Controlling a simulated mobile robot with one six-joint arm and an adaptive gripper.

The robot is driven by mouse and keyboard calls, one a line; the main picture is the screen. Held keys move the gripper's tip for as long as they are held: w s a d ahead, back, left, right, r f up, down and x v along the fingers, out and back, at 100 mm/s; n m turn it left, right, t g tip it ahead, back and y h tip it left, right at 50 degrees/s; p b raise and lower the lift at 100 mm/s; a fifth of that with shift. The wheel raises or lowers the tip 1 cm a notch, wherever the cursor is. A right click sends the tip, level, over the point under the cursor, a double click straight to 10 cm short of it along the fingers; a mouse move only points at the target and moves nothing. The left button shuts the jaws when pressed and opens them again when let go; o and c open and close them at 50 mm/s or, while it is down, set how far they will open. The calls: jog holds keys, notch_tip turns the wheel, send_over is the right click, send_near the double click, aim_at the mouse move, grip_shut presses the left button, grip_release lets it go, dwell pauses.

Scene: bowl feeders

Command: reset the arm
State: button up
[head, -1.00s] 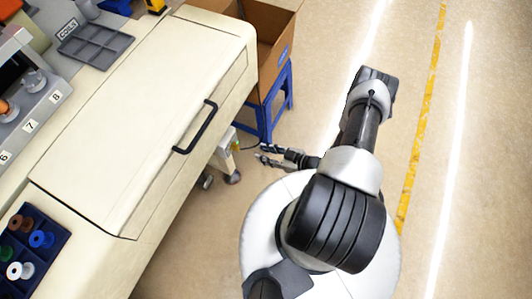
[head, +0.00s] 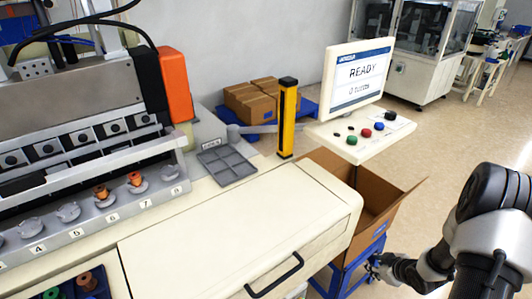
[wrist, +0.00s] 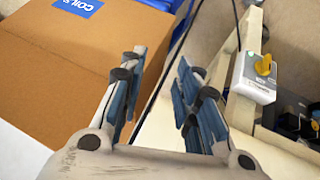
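My arm (head: 485,230) shows at the lower right of the head view, bent, with black and white links. My gripper (head: 376,266) is low in the head view, beside the blue stand under the cardboard box, and is small and partly cut by the picture's crowding there. In the wrist view my gripper (wrist: 160,75) has its two blue-padded fingers apart with nothing between them, so it is open and empty.
The cardboard box (head: 372,190) on its blue stand (head: 345,275) is close to my gripper. A cream bench with a drawer handle (head: 275,277) lies left. A screen (head: 357,75) reads READY. A white switch box with a yellow knob (wrist: 256,72) is right. Floor beyond is clear.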

jog(key=s+a+r+m+g+h, duration=0.1)
jog(key=s+a+r+m+h, duration=0.1)
jog(key=r, duration=1.1)
jog(key=s+a+r+m+h, duration=0.1)
jog(key=a+r+m+h, duration=0.15)
jog(key=r, duration=1.05)
jog(key=s+a+r+m+y, duration=0.1)
jog(key=s+a+r, duration=0.3)
jog(key=s+a, duration=0.4)
jog(key=s+a+r+m+g+y, duration=0.1)
jog(key=s+a+r+y, duration=0.1)
jog(key=s+a+r, duration=0.3)
jog(key=s+a, duration=0.4)
jog(key=s, duration=0.5)
jog(key=shift+s+a+r+m+g+y, duration=0.15)
jog(key=shift+r+m+g+y, duration=0.15)
jog(key=shift+m+y, duration=0.05)
